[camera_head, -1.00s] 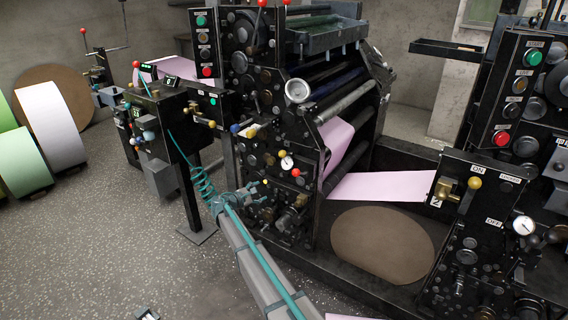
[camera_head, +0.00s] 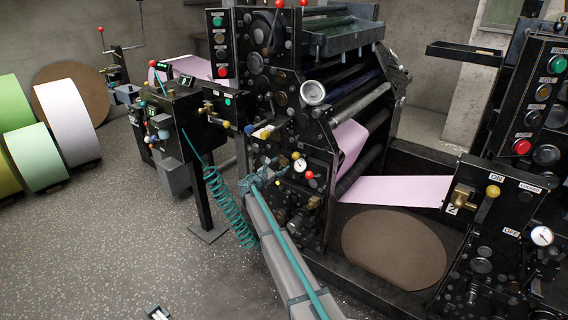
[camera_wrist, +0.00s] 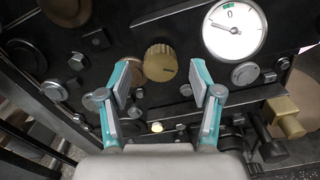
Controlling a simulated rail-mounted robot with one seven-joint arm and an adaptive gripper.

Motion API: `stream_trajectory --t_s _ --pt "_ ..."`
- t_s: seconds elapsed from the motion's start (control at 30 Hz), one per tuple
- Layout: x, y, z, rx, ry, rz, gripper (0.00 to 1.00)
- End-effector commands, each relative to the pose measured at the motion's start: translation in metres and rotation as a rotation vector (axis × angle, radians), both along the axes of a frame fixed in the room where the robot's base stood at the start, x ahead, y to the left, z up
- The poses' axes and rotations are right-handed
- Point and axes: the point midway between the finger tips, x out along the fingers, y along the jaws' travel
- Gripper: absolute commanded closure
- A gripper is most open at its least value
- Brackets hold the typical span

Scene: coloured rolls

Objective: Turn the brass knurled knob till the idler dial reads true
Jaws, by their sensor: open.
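The brass knurled knob (camera_wrist: 160,62) sits on the dark panel in the upper middle of the wrist view, with a dark line on its face. The white round dial (camera_wrist: 234,30) is to its upper right. Its needle points left and a little up, away from the 0 at the top. My gripper (camera_wrist: 163,82) is open, one teal finger either side of the knob in the picture; I see no contact. In the head view my gripper (camera_head: 262,181) is at the press's front panel, left of the small dial (camera_head: 299,165). I cannot make out the knob there.
Bolts and fittings crowd the panel around the knob. A brass block (camera_wrist: 286,118) juts out at the right of the wrist view. In the head view a black stand (camera_head: 184,120) and a coiled teal hose (camera_head: 232,210) are left of my arm.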

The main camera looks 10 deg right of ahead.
Motion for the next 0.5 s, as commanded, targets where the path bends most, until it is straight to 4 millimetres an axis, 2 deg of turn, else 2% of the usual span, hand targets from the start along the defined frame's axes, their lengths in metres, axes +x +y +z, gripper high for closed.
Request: stream_trajectory --t_s 0.03,0.2,0.5 --pt "0.008 -0.007 0.000 0.000 0.000 -0.002 0.36" --pt "0.021 -0.020 0.000 0.000 0.000 0.000 0.36" --pt "0.024 -0.024 0.000 0.000 0.000 0.000 0.36"
